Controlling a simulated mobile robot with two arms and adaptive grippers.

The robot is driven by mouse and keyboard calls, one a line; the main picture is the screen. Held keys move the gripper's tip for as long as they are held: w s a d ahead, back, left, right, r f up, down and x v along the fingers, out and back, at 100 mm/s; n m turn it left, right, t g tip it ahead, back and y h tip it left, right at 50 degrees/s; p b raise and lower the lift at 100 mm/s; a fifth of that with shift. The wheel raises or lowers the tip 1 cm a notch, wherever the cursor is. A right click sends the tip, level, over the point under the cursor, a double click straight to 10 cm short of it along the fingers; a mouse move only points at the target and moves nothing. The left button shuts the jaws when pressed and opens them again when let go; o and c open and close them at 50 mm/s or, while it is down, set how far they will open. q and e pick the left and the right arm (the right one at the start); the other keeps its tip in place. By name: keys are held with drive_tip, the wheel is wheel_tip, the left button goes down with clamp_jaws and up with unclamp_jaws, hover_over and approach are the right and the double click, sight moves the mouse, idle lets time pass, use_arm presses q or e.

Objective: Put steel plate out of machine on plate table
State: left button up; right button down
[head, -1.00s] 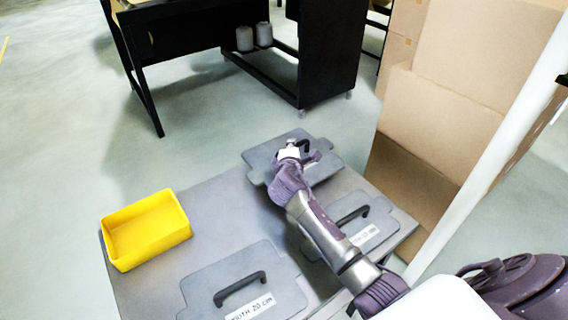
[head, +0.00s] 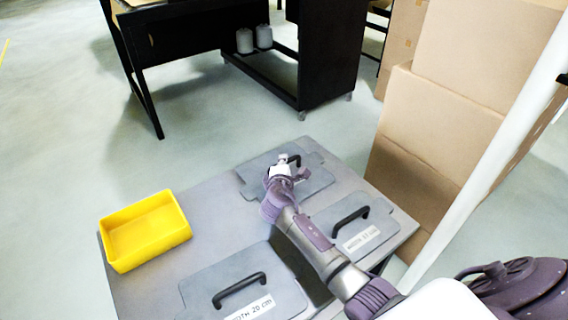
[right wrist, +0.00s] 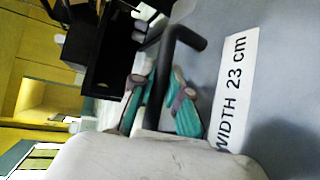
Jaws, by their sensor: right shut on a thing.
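My right gripper (head: 284,162) is shut on the black handle (right wrist: 165,75) of a grey steel plate (head: 318,180). Its teal finger pads lie on either side of the handle in the right wrist view. That plate (right wrist: 285,75) carries a white label reading "WIDTH 23 cm" there. In the head view it is at the far end of the grey plate table (head: 160,287); I cannot tell whether it touches the top. Two other handled plates lie on the table: one labelled 20 cm (head: 205,285) at the front and one (head: 385,232) at the right. My left gripper is out of view.
A yellow bin (head: 120,262) stands on the table's left side. A black bench (head: 325,75) with white rolls (head: 244,41) on its lower shelf stands beyond. Cardboard boxes (head: 440,125) are stacked close on the right. Bare tabletop shows between bin and held plate.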

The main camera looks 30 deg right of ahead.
drive_tip(key=c, duration=1.2)
unclamp_jaws()
drive_tip(key=shift+o, duration=0.2)
drive_tip(key=shift+s+r, duration=0.1)
drive_tip(key=v, duration=1.2)
